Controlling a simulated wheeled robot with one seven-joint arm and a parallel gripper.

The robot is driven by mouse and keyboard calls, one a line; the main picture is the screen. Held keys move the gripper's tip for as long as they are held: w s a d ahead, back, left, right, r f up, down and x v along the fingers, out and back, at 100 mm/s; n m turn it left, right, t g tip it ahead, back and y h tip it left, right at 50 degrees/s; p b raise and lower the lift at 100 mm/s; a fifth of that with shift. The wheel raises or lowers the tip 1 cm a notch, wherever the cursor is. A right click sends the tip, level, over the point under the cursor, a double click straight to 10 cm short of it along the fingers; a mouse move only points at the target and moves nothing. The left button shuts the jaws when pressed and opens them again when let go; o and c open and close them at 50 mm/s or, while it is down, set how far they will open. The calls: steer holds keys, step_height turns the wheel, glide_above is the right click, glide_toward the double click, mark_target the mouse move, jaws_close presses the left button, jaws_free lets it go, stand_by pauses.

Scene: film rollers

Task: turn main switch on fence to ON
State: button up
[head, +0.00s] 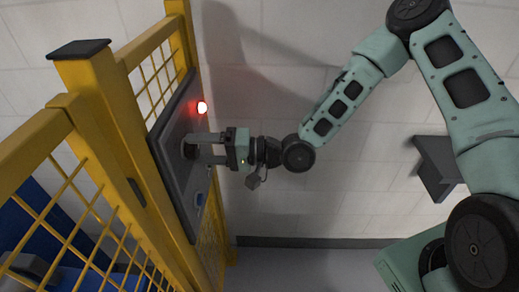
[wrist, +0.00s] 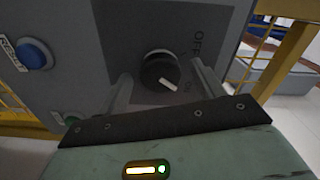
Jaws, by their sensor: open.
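In the head view my gripper (head: 198,148) reaches sideways to the panel (head: 174,128) on the yellow fence (head: 107,120). The knob shows there only as a dark shape at the fingertips.
A lit red lamp (head: 202,107) stands out from the panel near my gripper. A blue RESET button (wrist: 34,54) and a partly hidden green button (wrist: 68,119) are left of the knob in the wrist view. A grey wall bracket (head: 437,165) is at the right.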

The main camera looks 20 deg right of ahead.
steer(key=b+v, duration=0.4)
steer(key=v, duration=1.2)
steer(key=shift+s+d, duration=0.15)
steer(key=shift+d, duration=0.2)
step_height(320, 180, down, 8)
steer(key=a+n+g+h, duration=0.25)
steer(key=n+h, duration=0.25)
steer(key=h, duration=0.6)
steer(key=s+r+n+g+h, duration=0.1)
steer(key=s+r, duration=0.3)
steer(key=s, duration=0.5)
steer(key=s+a+r+n+g+h+b, duration=0.1)
steer(key=s+r+h, duration=0.3)
steer(key=s, duration=0.5)
steer(key=shift+a+r+n+g+b, duration=0.3)
steer(key=shift+r+n+g, duration=0.1)
steer(key=shift+n+g, duration=0.45)
